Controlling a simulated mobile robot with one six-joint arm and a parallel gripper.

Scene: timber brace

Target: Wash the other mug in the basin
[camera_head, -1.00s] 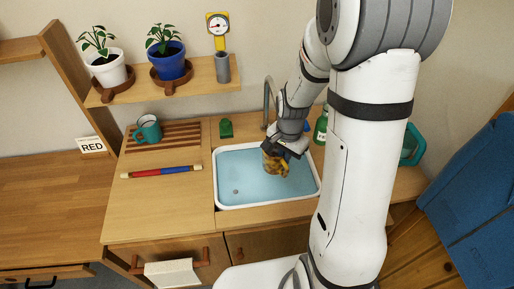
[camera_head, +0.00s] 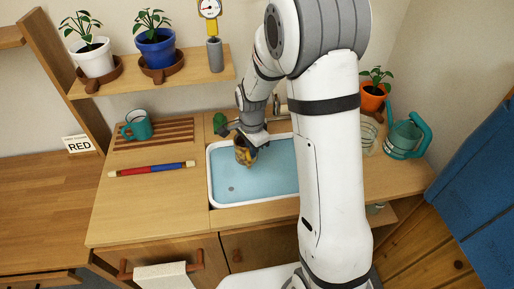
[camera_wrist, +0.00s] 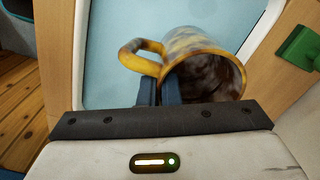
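A mug with yellow and dark brown patches (camera_head: 245,154) is at the back left of the white-rimmed basin (camera_head: 211,180), which holds blue water. In the wrist view the mug (camera_wrist: 206,50) is tilted with its mouth towards me, and its inside looks dark brown. My gripper (camera_wrist: 158,91) is shut on the mug's wall beside the yellow handle. In the head view my gripper (camera_head: 250,138) is just above the mug. I cannot tell whether the mug touches the water. A teal mug (camera_head: 137,127) is on the slatted wooden rack (camera_head: 171,133) left of the basin.
A green block (camera_head: 220,122) lies behind the basin, near the tap. A red and blue rod (camera_head: 151,169) lies on the counter at left. A teal watering can (camera_head: 404,138) and an orange plant pot (camera_head: 372,97) stand at right. A shelf with potted plants hangs above.

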